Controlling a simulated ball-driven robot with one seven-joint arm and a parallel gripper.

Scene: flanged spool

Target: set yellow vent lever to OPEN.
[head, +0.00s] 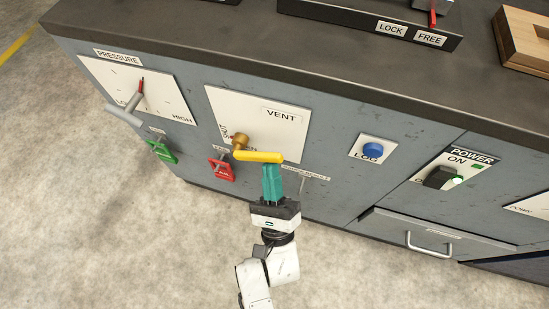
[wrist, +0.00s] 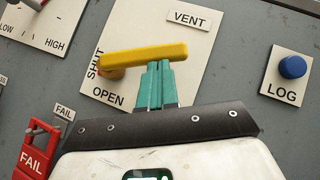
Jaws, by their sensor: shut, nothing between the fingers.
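The yellow vent lever (head: 258,156) sits on a brass pivot (head: 239,141) on the white VENT plate (head: 270,98). In the wrist view the lever (wrist: 145,58) extends right from its pivot, tilted slightly up. The SHUT label (wrist: 96,62) is at the pivot's left and the OPEN label (wrist: 109,97) is below it. The fingertips, also in the wrist view (wrist: 158,66), are at the underside of the lever's outer half; contact cannot be told for certain.
Left are the PRESSURE plate with a grey lever (head: 124,114), a green tag (head: 160,150) and a red FAIL tag (head: 221,169). Right are the blue LOG button (head: 373,149), the POWER switch (head: 440,177) and a drawer handle (head: 428,245). The floor in front is clear.

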